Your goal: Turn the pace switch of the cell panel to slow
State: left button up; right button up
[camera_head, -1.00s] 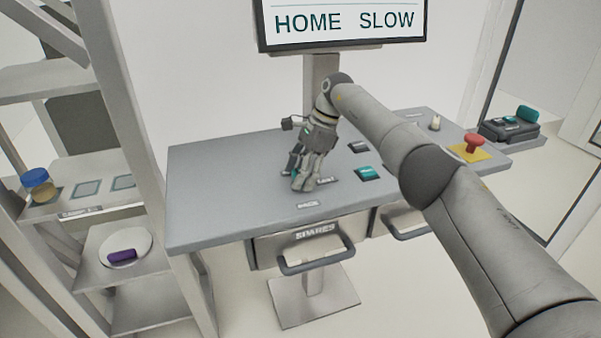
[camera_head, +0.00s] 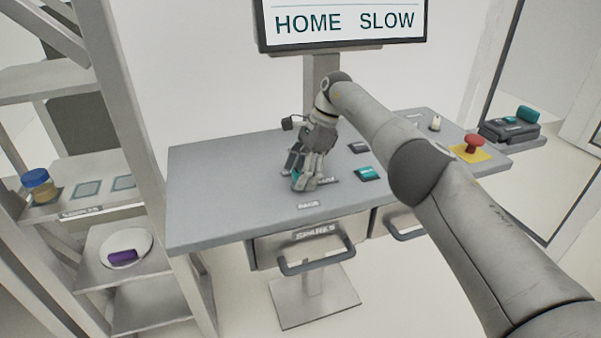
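The cell panel (camera_head: 220,190) is a grey sloped desk top. The "PACE" label (camera_head: 308,204) is near its front edge. My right gripper (camera_head: 299,183) is low over the panel just behind that label, fingers pointing down. Its fingers stand apart, with a bit of teal showing between them. The pace switch is mostly hidden by the fingers, so I cannot tell its angle or whether they touch it. The screen (camera_head: 342,22) above reads "HOME SLOW". My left gripper is not in view.
A teal button (camera_head: 367,173) is right of the gripper. A red mushroom button (camera_head: 474,142) on a yellow plate and a small pale knob (camera_head: 435,123) are farther right. The "SPARES" drawer (camera_head: 312,245) is below. A shelf rack (camera_head: 140,130) stands left.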

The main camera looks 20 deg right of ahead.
jog(key=shift+f, duration=0.1)
dwell(0.3)
jog(key=shift+m, duration=0.4)
